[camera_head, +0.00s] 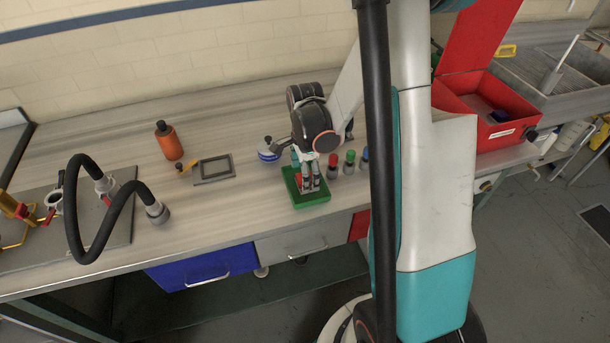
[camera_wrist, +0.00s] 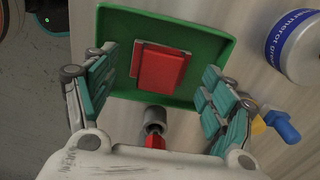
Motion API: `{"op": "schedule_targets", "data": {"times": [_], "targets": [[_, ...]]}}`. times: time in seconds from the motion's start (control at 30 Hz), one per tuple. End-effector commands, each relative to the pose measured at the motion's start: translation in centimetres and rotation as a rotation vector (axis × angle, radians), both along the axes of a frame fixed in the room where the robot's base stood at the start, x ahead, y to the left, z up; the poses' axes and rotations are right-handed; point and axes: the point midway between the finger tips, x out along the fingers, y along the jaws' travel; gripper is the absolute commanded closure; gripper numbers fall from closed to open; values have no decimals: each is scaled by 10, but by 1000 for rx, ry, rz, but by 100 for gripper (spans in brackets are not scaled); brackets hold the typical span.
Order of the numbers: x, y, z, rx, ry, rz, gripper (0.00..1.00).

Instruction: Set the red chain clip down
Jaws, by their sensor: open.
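The red chain clip (camera_wrist: 158,72) is a small red block of two layered plates. In the wrist view it appears to lie inside the green tray (camera_wrist: 215,35), near the tray's middle. My gripper (camera_wrist: 158,95) is open, with its teal-padded fingers spread to either side of the clip and apart from it. In the head view my gripper (camera_head: 310,183) points down over the green tray (camera_head: 312,204) on the bench.
A white-and-blue jar (camera_head: 267,153) stands behind left. An orange bottle (camera_head: 168,142), a dark frame (camera_head: 214,169) and a black hose (camera_head: 88,220) are farther left.

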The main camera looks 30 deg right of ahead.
Motion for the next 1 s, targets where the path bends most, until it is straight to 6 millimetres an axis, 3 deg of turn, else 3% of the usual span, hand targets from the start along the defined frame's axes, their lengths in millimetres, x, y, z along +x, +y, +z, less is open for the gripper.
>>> {"op": "schedule_targets", "data": {"times": [0.2,0.43,0.63,1.0], "targets": [[-1,0,50,0,0,0,24],[-1,0,88,0,0,0,24],[0,0,102,0,0,0,24],[0,1,103,-1,-2,6,24]]}}
